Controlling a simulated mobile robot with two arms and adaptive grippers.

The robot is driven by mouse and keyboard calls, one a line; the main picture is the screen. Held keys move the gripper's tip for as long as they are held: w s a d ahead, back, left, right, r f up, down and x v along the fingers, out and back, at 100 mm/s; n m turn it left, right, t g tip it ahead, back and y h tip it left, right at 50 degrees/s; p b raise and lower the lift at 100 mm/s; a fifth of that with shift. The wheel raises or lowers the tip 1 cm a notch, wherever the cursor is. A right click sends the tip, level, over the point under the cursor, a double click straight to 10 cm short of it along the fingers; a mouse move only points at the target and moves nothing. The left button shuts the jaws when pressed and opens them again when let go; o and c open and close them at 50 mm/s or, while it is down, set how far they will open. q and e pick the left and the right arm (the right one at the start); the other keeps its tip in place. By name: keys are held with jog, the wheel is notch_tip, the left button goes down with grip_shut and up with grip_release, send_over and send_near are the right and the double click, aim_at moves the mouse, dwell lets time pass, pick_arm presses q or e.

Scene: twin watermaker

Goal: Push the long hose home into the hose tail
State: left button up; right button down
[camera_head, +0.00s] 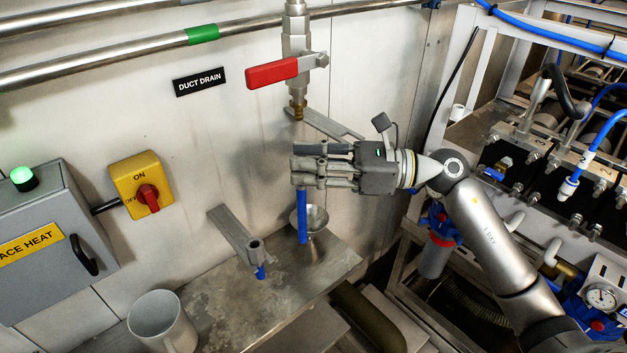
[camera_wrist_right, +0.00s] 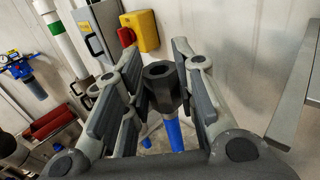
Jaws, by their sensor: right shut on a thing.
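The brass hose tail (camera_head: 298,109) hangs under the steel valve with the red lever (camera_head: 272,72) in the head view. My right gripper (camera_head: 300,167) is below it, shut on the long blue hose (camera_head: 302,216), which hangs down from the fingers. In the right wrist view, a dark hexagonal collar with an open top (camera_wrist_right: 161,85) sits between the fingers, with the blue hose (camera_wrist_right: 173,133) below it. The hose top is a clear gap below the hose tail, not touching it. Its lower end hangs by a metal funnel (camera_head: 317,216). My left gripper is not in view.
A bracket (camera_head: 232,232) on the wall holds a short blue piece (camera_head: 260,272) above the steel shelf (camera_head: 235,315). A grey mug (camera_head: 158,322) stands at the front left. A metal arm (camera_head: 335,127) sticks out behind my gripper. Machinery frames (camera_head: 478,65) stand right.

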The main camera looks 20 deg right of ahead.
dwell(0.5)
jog(key=shift+b, duration=0.35)
jog(key=shift+r+p, duration=1.7)
jog(key=shift+r, duration=1.3)
jog(key=shift+b, duration=1)
jog(key=shift+r+p, duration=0.8)
jog(key=shift+r, duration=0.75)
jog(key=shift+r, duration=0.35)
jog(key=c, duration=1.1)
grip_release()
jog(key=shift+f, duration=0.1)
